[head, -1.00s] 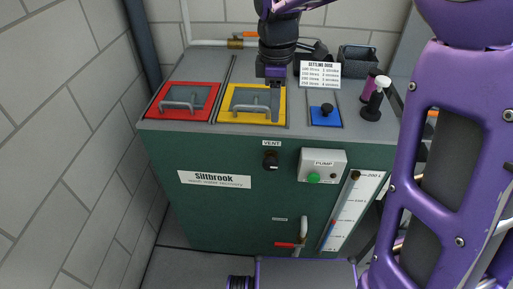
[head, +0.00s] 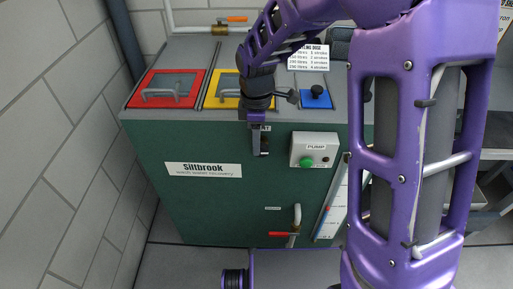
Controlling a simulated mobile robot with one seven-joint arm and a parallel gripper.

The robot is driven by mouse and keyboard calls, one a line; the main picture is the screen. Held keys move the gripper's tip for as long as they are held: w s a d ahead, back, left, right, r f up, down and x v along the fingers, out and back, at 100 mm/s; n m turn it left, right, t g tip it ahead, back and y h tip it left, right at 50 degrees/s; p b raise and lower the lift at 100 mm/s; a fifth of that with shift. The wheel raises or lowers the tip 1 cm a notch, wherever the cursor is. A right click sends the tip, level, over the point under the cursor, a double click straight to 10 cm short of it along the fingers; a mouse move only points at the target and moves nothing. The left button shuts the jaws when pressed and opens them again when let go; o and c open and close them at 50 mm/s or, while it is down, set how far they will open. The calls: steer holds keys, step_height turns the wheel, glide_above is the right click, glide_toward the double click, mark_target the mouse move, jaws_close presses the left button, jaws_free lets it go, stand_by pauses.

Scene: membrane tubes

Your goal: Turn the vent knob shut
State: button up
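The vent knob is on the green front of the Siltbrook cabinet (head: 190,208), below the VENT label (head: 267,128). My gripper (head: 261,152) points down in front of it and hides the knob and part of the label. I cannot tell whether the fingers touch the knob, stand around it or stay just in front of it. The gap between the fingertips is too small to read.
Right of my gripper is the grey pump box (head: 316,149) with a green button (head: 306,162). A red-handled valve (head: 284,234) is low on the front. Red (head: 139,101), yellow (head: 215,102) and blue (head: 317,103) panels are on top.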

steer(key=shift+f, duration=0.95)
steer(key=shift+c, duration=0.2)
jaws_close()
